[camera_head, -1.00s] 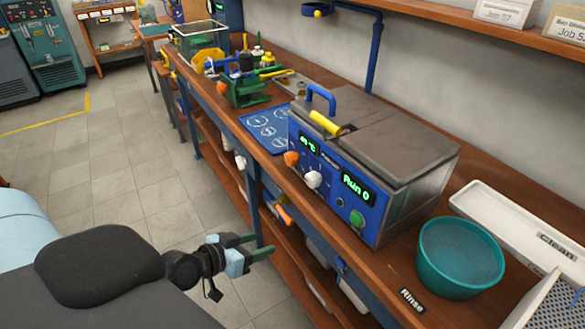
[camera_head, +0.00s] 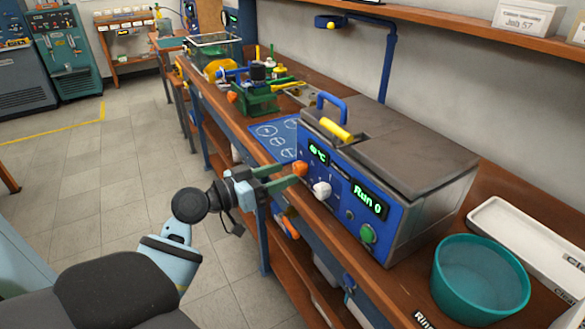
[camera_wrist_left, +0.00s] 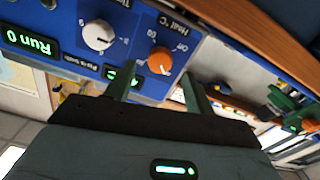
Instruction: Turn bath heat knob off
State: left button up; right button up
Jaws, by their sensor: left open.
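The bath heat knob (camera_head: 300,168) is the orange knob at the left end of the bath's blue front panel. In the left wrist view the orange knob (camera_wrist_left: 160,60) sits below the "Heat °C" and "Off" lettering; its exact setting is hard to read. My left gripper (camera_head: 284,177) is open, its two green fingers pointing at the panel just in front of the orange knob. In the left wrist view the knob shows between the open fingers (camera_wrist_left: 160,75); I cannot tell whether they touch it. My right gripper is not in view.
A white knob (camera_head: 322,190) and a green button (camera_head: 368,234) are on the same panel, beside a display reading "Run 0" (camera_head: 368,199). A teal tub (camera_head: 480,280) stands right of the bath. Left of the bath lie a blue mat (camera_head: 274,140) and green apparatus (camera_head: 258,98).

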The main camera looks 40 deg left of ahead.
aim_at(295, 170)
pick_arm(q)
jog(key=x, duration=0.2)
jog(key=shift+w+d+r, duration=0.1)
jog(key=shift+w+d, duration=0.05)
jog(key=shift+w, duration=0.05)
jog(key=shift+w+d, duration=0.25)
jog(key=shift+w, duration=0.4)
jog(key=shift+c, duration=0.3)
jog(key=c, duration=0.9)
jog(key=shift+p, duration=0.3)
